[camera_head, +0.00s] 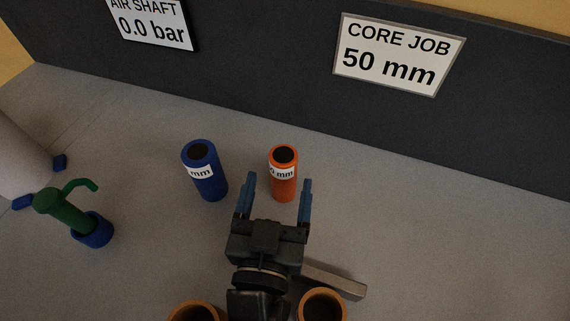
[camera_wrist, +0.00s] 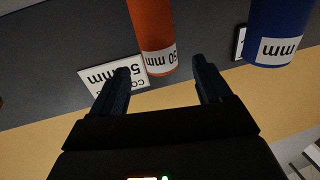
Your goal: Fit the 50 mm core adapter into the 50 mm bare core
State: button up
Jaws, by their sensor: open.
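The orange core adapter (camera_head: 284,180) stands upright on the table, with a dark hollow top and a white label ending in "mm". In the wrist view the orange adapter (camera_wrist: 155,30) reads "50 mm" upside down. My gripper (camera_head: 278,187) is open, its two blue fingers pointing at the orange adapter. In the wrist view my gripper (camera_wrist: 160,68) has the adapter's labelled end between its fingertips in the picture; no contact shows. Two tan hollow cores, left (camera_head: 193,308) and right (camera_head: 323,304), are cut off at the bottom edge; no size label shows on them.
A blue adapter (camera_head: 207,178) stands just left of the orange one. A green handled tool (camera_head: 66,212) stands in a blue base at left, near a grey roll (camera_head: 18,158). A metal bar (camera_head: 340,283) lies right of my wrist. A sign (camera_head: 398,55) reads "CORE JOB 50 mm".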

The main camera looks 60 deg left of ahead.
aim_at(285, 153)
jog(key=p+x, duration=0.1)
jog(key=x, duration=0.6)
jog(key=shift+w+a, duration=0.15)
jog(key=shift+a, duration=0.05)
jog(key=c, duration=1.1)
jog(key=shift+r, duration=0.15)
